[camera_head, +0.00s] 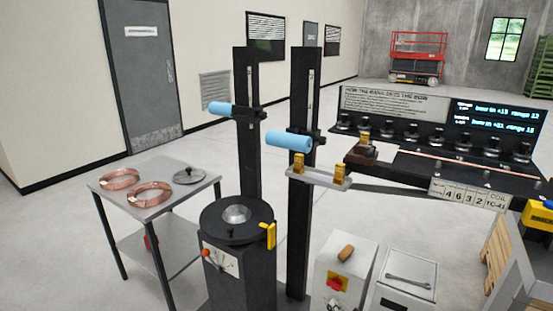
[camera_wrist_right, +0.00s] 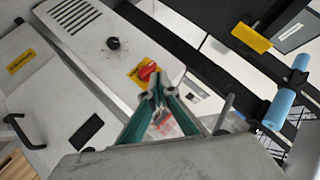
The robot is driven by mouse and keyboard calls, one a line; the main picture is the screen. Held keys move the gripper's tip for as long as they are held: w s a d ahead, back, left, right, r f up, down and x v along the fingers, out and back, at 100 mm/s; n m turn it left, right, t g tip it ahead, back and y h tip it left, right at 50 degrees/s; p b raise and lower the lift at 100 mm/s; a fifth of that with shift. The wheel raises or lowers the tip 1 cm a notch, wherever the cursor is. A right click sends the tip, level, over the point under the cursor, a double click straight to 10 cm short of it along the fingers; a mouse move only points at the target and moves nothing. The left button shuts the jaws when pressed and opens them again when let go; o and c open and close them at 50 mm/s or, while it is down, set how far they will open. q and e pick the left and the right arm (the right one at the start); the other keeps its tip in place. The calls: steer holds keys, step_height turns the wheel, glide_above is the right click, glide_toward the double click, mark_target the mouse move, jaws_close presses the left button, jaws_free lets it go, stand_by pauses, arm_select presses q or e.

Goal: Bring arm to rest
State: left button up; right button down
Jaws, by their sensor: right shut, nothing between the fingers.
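My right gripper (camera_wrist_right: 158,88) shows in the right wrist view. Its two green fingers meet at the tips and hold nothing. A red knob on a yellow plate (camera_wrist_right: 138,77) shows behind the fingertips, apart from them as far as I can tell. I cannot make out the right gripper in the head view. My left gripper is in neither view. In the head view a straight copper tube (camera_head: 470,162) lies along the black bench at the right.
Two black posts with blue rollers (camera_head: 289,141) stand in the middle, beside a dark round-topped machine (camera_head: 237,232). A metal table (camera_head: 187,210) at the left bears copper coils (camera_head: 150,194). A grey cabinet (camera_head: 344,265) stands in front.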

steer(key=s+d+f+n+g, duration=0.1)
steer(key=s+n, duration=0.8)
steer(key=s, duration=1.9)
steer(key=shift+s+d+f+g, duration=0.15)
steer(key=shift+s+f+g, duration=0.15)
steer(key=shift+f, duration=0.5)
steer(key=c, duration=2.6)
jaws_free()
steer(key=s+r+n, duration=0.1)
steer(key=s, duration=0.1)
steer(key=s+r, duration=0.2)
steer(key=s, duration=0.1)
steer(key=s+r+n, duration=0.1)
steer(key=s, duration=0.2)
steer(key=shift+s+r+n, duration=0.15)
steer(key=shift+s+n, duration=0.1)
steer(key=shift+n, duration=0.05)
steer(key=shift+c, duration=0.2)
steer(key=o, duration=1.1)
steer(key=shift+s+r, duration=0.15)
steer(key=shift+s, duration=0.1)
steer(key=c, duration=0.5)
steer(key=shift+w+a, duration=0.1)
steer(key=shift+a, duration=0.1)
steer(key=shift+c, duration=0.2)
